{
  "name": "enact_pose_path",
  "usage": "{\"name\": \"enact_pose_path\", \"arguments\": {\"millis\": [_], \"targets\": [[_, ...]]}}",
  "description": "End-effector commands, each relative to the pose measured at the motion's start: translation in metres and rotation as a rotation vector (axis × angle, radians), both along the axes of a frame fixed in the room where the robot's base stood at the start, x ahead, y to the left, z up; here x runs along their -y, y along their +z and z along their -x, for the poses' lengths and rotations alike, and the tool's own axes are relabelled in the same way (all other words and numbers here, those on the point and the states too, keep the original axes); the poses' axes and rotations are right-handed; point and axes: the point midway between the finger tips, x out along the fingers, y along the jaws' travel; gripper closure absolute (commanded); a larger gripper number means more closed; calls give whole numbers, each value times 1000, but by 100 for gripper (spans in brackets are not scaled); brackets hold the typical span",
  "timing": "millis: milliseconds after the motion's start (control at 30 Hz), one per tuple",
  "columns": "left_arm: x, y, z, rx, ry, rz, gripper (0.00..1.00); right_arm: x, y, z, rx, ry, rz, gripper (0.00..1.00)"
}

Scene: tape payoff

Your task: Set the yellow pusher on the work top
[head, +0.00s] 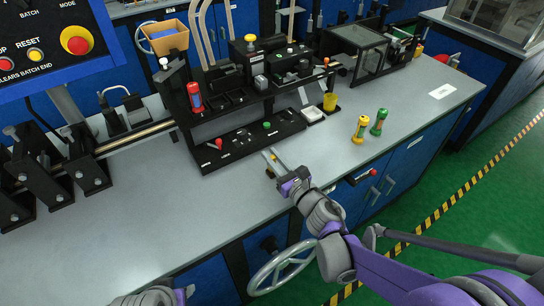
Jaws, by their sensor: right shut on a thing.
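My right gripper (269,157) reaches in from the lower right over the front part of the grey work top (180,225). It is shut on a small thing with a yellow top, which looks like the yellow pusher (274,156). The fingers hide most of it, and a dark part shows just below them. I cannot tell whether it touches the work top. The black fixture (235,150), with a red knob (219,143) and a green knob (267,125), stands just behind the gripper. Only a bit of my left arm shows at the bottom edge; its fingers are out of view.
A yellow spool-like piece (360,130) and a green one (378,121) stand to the right on the work top. A yellow cup (330,102) stands near the fixture. Black brackets (50,175) stand at the left. The front left of the work top is clear.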

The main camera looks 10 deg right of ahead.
Motion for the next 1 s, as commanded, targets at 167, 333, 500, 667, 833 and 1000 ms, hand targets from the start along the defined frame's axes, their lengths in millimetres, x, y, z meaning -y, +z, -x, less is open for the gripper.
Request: {"name": "enact_pose_path", "arguments": {"millis": [167, 333, 500, 667, 833, 1000], "targets": [[0, -2, 0, -1, 0, 0, 50, 0, -2, 0, 0, 0, 0, 61], [0, -2, 0, -1, 0, 0, 50, 0, -2, 0, 0, 0, 0, 51], [0, -1, 0, 0, 0, 0, 50, 0, -2, 0, 0, 0, 0, 51], [0, 2, 0, 1, 0, 0, 50, 4, 2, 8, 0, -2, 2, 51], [0, 2, 0, 1, 0, 0, 50, 19, 2, 39, 0, -4, 2, 51], [0, 3, 0, 1, 0, 0, 50, 33, 1, 73, 0, -3, 2, 51]]}}
